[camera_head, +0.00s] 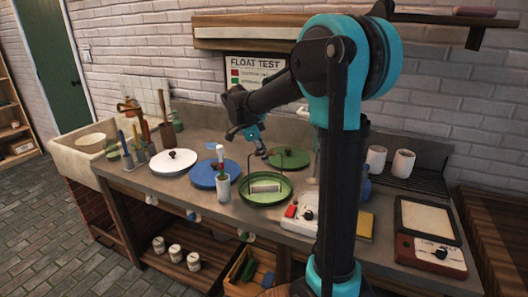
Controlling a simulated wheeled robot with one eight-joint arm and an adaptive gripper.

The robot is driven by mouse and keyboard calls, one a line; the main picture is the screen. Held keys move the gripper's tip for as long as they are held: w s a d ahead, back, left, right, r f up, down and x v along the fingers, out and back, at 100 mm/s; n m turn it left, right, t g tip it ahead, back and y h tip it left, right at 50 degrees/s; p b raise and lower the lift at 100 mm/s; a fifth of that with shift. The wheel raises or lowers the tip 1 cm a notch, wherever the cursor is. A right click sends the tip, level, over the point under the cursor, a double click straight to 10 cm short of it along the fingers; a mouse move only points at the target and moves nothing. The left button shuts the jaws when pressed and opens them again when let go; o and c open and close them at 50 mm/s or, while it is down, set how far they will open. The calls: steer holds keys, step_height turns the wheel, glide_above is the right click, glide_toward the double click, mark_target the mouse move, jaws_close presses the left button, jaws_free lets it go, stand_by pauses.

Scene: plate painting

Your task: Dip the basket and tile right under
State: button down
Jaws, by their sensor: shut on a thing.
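My gripper (258,150) is on the bench's back side, pointing down, and is shut on the thin wire handle of the basket (251,168). The basket hangs in or just above a round green-rimmed vessel (263,202). A pale tile (265,188) lies flat at the basket's bottom, inside the vessel's rim. It looks pale and uncovered, but the picture is too small to tell the liquid level or whether the basket touches it.
Blue (202,179), white (174,167) and green (298,162) lids lie around. A white box with a red part (300,216) is close at right. A "FLOAT TEST" sign (252,72) hangs behind.

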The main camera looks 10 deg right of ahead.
steer(key=shift+f, duration=2.7)
stand_by(1.6)
steer(key=shift+r, duration=7.75)
